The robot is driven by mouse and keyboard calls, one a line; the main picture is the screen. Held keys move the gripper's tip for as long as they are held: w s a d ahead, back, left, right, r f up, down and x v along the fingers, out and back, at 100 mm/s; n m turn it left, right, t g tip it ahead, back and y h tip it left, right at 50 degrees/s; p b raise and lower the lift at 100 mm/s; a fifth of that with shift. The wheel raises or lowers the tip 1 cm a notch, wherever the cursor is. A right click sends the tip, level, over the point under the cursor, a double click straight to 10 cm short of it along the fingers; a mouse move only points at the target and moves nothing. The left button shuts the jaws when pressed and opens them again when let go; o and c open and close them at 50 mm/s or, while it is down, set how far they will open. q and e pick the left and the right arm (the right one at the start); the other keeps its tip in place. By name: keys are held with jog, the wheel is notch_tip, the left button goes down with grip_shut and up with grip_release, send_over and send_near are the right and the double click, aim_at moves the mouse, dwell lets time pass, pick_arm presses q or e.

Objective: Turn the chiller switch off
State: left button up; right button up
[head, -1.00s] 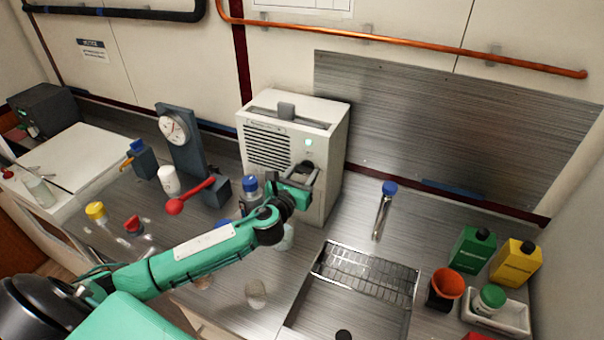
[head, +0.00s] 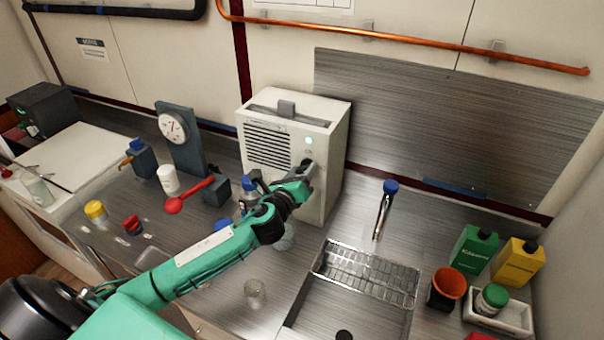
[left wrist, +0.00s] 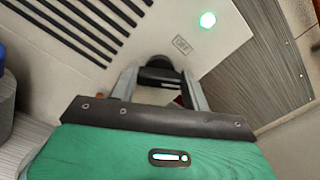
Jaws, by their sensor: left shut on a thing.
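The chiller (head: 322,185) is a white box with black vent slats, standing on the bench against the back wall. A small indicator light (left wrist: 208,20) on its front glows green; it also shows in the head view (head: 309,141). Its switch is a black knob (left wrist: 160,72) below the light, with a small printed label (left wrist: 181,44) beside it that seems to read OFF. My left gripper (left wrist: 160,85) is at the chiller front with its fingers on either side of the knob, shut on it. The fingers hide part of the knob, so its exact angle is unclear. My right gripper is not in view.
A blue-capped bottle (head: 250,186) stands close to the left of my gripper. A red-handled lever (head: 190,195) and a gauge stand (head: 183,145) are further left. A sink with a wire rack (head: 365,270) and a tap (head: 384,210) are to the right.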

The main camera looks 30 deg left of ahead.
pick_arm(q)
jog(key=n+b, duration=0.1)
jog(key=n, duration=0.5)
jog(key=shift+a+f+n, duration=0.1)
jog(key=shift+n, duration=0.2)
jog(key=n, duration=0.5)
jog(key=shift+f, duration=0.1)
dwell(0.3)
jog(key=o, duration=1)
jog(key=shift+s, duration=0.1)
jog(key=s+b, duration=0.4)
jog(key=s, duration=0.9)
jog(key=shift+s+d, duration=0.35)
